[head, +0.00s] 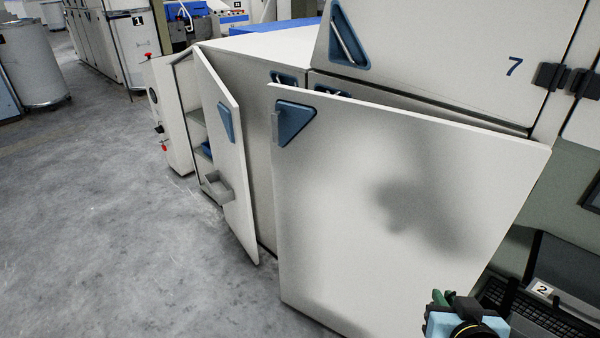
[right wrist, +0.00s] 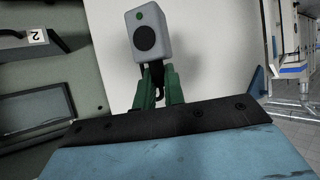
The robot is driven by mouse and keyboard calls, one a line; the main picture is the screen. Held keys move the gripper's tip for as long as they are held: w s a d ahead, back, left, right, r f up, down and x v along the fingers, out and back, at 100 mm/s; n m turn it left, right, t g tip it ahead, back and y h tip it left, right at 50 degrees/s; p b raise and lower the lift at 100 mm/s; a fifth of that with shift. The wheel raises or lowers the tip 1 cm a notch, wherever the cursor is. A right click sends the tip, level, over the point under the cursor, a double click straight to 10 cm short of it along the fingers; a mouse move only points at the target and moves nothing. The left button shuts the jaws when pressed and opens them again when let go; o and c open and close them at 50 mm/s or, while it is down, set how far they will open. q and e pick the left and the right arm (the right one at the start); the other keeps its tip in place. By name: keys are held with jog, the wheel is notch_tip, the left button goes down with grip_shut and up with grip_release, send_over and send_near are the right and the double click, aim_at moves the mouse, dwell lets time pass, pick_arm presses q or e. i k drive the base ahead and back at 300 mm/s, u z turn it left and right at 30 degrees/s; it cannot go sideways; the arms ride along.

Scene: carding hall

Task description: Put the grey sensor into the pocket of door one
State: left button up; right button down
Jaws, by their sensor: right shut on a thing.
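My right gripper (head: 440,298) is low at the right of the head view, in front of the wide open door (head: 400,190). In the right wrist view its green fingers (right wrist: 157,84) are shut on the grey sensor (right wrist: 147,32), a small box with a black round face and a green dot. The sensor is hidden in the head view. A narrow door (head: 238,170) stands open to the left, with a grey pocket-like holder (head: 215,188) low on it. I see no number on either door, so I cannot tell which is door one. My left gripper is out of view.
An upper panel (head: 450,50) marked 7 is above the wide door. A keyboard (head: 540,318) and a label 2 (head: 543,289) are at the lower right. A cabinet marked 1 (head: 138,20) stands far back. The grey floor (head: 120,220) at left is clear.

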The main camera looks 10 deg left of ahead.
aim_at(220, 191)
jog(key=u, duration=2.1)
jog(key=i, duration=3.9)
jog(key=z, duration=3.15)
